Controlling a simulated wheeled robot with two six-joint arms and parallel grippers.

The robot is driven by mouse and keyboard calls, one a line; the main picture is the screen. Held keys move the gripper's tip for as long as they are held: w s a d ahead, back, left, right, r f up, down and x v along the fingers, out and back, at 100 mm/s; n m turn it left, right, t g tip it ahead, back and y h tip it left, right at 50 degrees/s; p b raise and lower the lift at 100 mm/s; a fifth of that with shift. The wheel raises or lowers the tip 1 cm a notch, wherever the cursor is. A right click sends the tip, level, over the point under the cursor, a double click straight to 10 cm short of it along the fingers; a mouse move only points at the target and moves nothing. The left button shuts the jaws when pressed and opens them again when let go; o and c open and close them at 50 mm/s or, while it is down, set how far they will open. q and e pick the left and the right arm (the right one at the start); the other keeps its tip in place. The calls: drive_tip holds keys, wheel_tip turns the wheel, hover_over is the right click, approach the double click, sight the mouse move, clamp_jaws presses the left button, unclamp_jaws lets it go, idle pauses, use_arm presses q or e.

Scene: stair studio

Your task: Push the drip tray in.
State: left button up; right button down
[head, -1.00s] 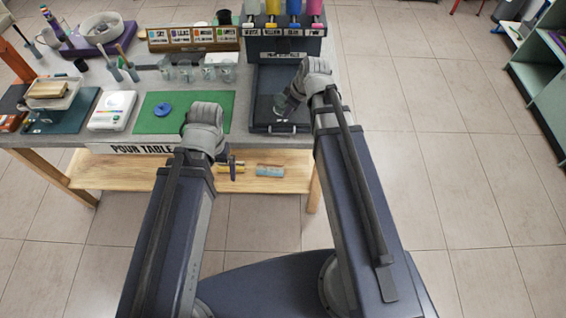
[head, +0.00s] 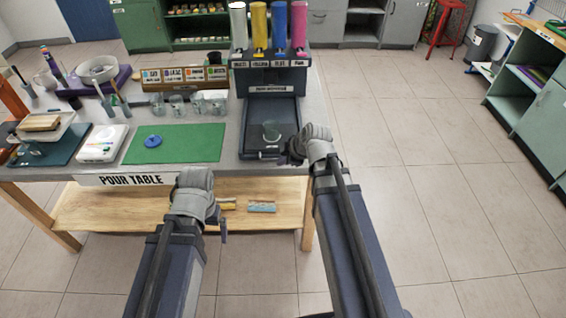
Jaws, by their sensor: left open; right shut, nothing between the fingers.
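The dark drip tray (head: 271,111) sticks out toward me below the paint dispenser (head: 271,78) at the right end of the pour table. My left gripper (head: 219,228) is open and empty, in front of the table edge and below the top. Its fingers are partly hidden by the wrist.
A green mat (head: 190,144) with a blue disc (head: 153,141) lies left of the tray. Several clear cups stand behind the mat. A digital scale (head: 103,144) stands farther left. The floor right of the table is clear.

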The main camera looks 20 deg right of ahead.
sight(273, 159)
drive_tip(key=w+f+b, duration=0.6)
drive_tip(key=w+f, duration=0.1)
drive_tip(key=w, duration=0.1)
drive_tip(key=shift+a+f+b, duration=0.25)
drive_tip(key=shift+a+b, duration=0.1)
drive_tip(key=shift+w, duration=0.1)
drive_tip(key=w+d, duration=0.1)
drive_tip(key=w, duration=0.4)
drive_tip(key=w+d, duration=0.2)
drive_tip(key=w, duration=0.3)
drive_tip(key=w+d, duration=0.1)
drive_tip(key=w, duration=0.4)
drive_tip(key=shift+w+d, duration=0.2)
drive_tip(key=shift+d, duration=0.05)
drive_tip(key=shift+s+a, duration=0.1)
